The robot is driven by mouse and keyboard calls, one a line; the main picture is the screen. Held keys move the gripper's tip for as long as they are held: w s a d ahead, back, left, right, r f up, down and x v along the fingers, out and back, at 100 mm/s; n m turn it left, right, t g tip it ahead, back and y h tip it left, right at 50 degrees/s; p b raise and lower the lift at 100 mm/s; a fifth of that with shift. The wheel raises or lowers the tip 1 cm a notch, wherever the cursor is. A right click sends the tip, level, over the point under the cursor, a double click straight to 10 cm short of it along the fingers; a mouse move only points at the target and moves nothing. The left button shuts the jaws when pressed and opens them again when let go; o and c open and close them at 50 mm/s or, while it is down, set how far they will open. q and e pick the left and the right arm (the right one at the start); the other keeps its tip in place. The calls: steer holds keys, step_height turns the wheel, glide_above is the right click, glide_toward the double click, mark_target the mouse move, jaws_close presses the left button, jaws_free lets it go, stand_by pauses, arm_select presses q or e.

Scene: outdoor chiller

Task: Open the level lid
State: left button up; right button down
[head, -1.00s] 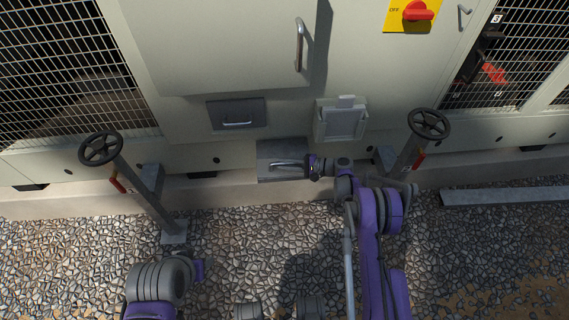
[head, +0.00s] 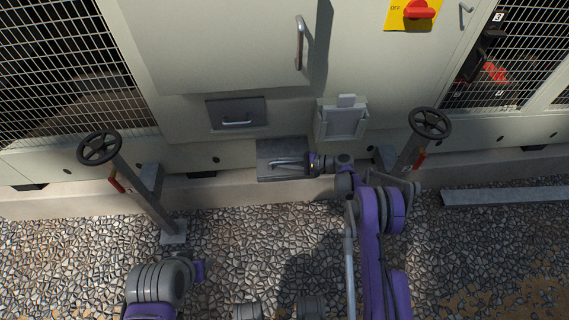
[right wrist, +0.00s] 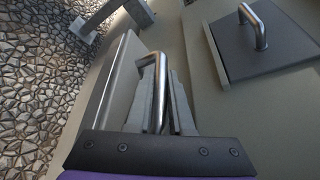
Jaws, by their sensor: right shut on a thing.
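A low grey box with a flat lid (head: 265,151) juts out from the foot of the cabinet, left of centre in the head view. It has a metal bar handle (head: 288,162), which also shows in the right wrist view (right wrist: 160,85). My right gripper (head: 308,163) reaches the handle from the right and is shut on it. In the right wrist view its fingers (right wrist: 160,110) are on both sides of the bar. The lid looks closed and level.
A dark panel with a handle (head: 238,112) is above left of the box. A framed grey panel (head: 342,120) is above right. Posts with handwheels (head: 99,147) (head: 431,123) stand on both sides. Gravel (head: 240,240) covers the ground in front.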

steer(key=w+m+g+b, duration=0.1)
steer(key=b, duration=0.1)
steer(key=w+r+m+b, duration=0.1)
steer(key=m, duration=0.1)
steer(key=shift+r+g+h+b, duration=0.25)
steer(key=shift+g+h+b, duration=0.1)
steer(key=shift+g+h, duration=0.05)
steer(key=shift+w+r+m+g+b, duration=0.5)
steer(key=shift+w+m+b, duration=0.15)
steer(key=shift+b, duration=0.25)
steer(key=c, duration=0.8)
jaws_free()
step_height(320, 180, up, 10)
steer(key=p, duration=0.2)
